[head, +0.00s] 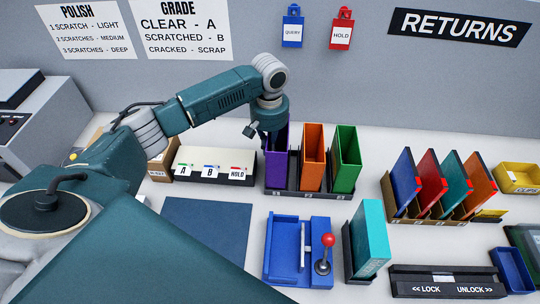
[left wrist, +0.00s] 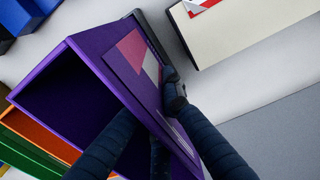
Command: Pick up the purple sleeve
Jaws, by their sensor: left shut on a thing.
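The purple sleeve (head: 277,165) is a tall, open-topped box standing upright at the left end of a dark rack (head: 312,193). It fills much of the left wrist view (left wrist: 85,45), with its hollow opening and a pink and grey label showing. My left gripper (head: 270,138) reaches down onto its top from above and is shut on it. In the left wrist view the dark fingers (left wrist: 155,115) lie at the labelled side wall. Whether the sleeve's base touches the rack is hard to tell. My right gripper is not in view.
Orange (head: 313,158) and green (head: 346,160) sleeves stand close on the right. A white box with A, B and HOLD labels (head: 213,168) is close on the left. A blue fixture with a red-knobbed lever (head: 284,250) and a teal box (head: 370,238) stand in front. A blue mat (head: 205,232) is bare.

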